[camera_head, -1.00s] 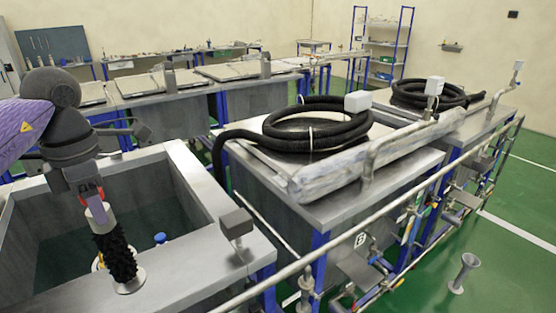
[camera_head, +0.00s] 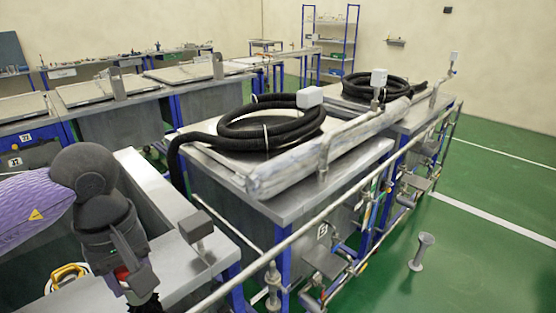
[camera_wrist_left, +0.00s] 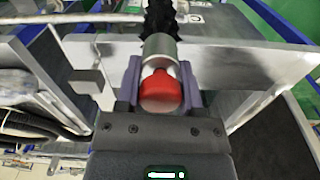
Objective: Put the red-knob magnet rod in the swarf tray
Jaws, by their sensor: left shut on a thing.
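My left gripper (camera_head: 138,284) is shut on the red-knob magnet rod, low in the head view beside the near tank. The red knob (camera_wrist_left: 160,94) sits between both fingers in the left wrist view, with a silver collar beyond it. Black, bristly swarf clings to the rod (camera_wrist_left: 160,22) past the collar. In the head view only a little of the black rod (camera_head: 149,304) shows at the bottom edge; its far end is out of frame. I cannot pick out the swarf tray in these views. My right gripper is not in view.
The open grey tank's rim (camera_head: 160,195) runs beside my left arm. A grey block on a post (camera_head: 196,227) stands on its near corner. A long pipe rail (camera_head: 290,245) crosses in front. A yellow-rimmed object (camera_head: 68,274) is partly hidden. A flared metal stand (camera_head: 421,252) is on open green floor.

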